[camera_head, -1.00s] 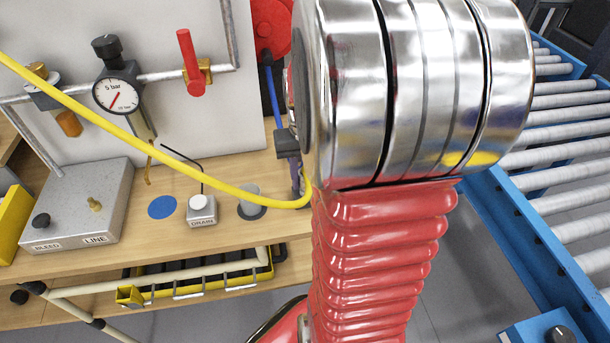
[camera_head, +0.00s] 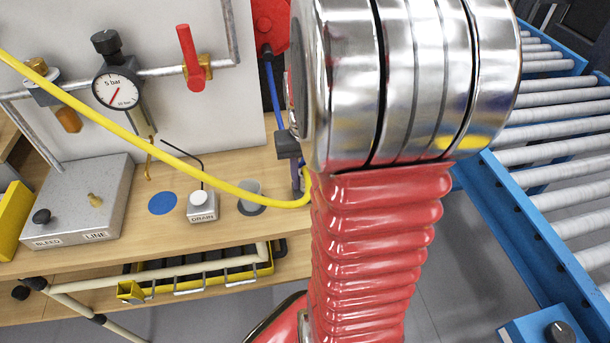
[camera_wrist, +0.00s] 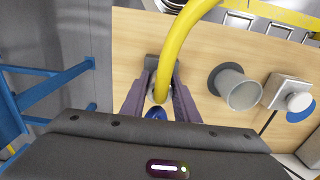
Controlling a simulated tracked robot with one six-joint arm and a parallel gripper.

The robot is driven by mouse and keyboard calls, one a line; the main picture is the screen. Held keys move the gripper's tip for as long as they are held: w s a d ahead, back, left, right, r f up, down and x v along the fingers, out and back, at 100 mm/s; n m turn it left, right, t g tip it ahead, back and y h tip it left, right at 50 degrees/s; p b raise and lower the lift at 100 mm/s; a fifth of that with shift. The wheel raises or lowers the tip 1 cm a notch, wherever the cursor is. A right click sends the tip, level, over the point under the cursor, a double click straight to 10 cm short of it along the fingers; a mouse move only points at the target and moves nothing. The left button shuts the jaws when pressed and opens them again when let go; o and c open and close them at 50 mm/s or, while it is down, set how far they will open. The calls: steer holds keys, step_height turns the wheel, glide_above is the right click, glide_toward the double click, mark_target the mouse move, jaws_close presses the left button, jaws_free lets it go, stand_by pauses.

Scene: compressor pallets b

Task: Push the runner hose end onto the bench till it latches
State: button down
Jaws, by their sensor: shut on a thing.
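The yellow hose (camera_head: 130,122) runs from the upper left of the head view down to behind my red arm. In the wrist view the yellow hose (camera_wrist: 173,52) comes down between the two fingers of my gripper (camera_wrist: 159,98), which is shut on its end. A blue part (camera_wrist: 155,112) shows just below the hose, between the fingers. A blue hose (camera_head: 273,90) drops from the red reel to a dark block (camera_head: 287,145) beside my arm. The wooden bench (camera_head: 120,215) lies below. The joint itself is hidden, so I cannot tell whether it is latched.
A grey cup (camera_head: 249,192) and the DRAIN box (camera_head: 201,210) stand left of my gripper. Further left is a metal box (camera_head: 80,200) marked BLEED and LINE. A gauge (camera_head: 117,91) and red-handled valve (camera_head: 190,55) hang behind. A roller conveyor (camera_head: 545,190) lies to the right.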

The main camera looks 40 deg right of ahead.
steer(key=shift+f, duration=0.25)
steer(key=c, duration=1.3)
jaws_free()
step_height(320, 180, up, 14)
steer(key=shift+f, duration=0.1)
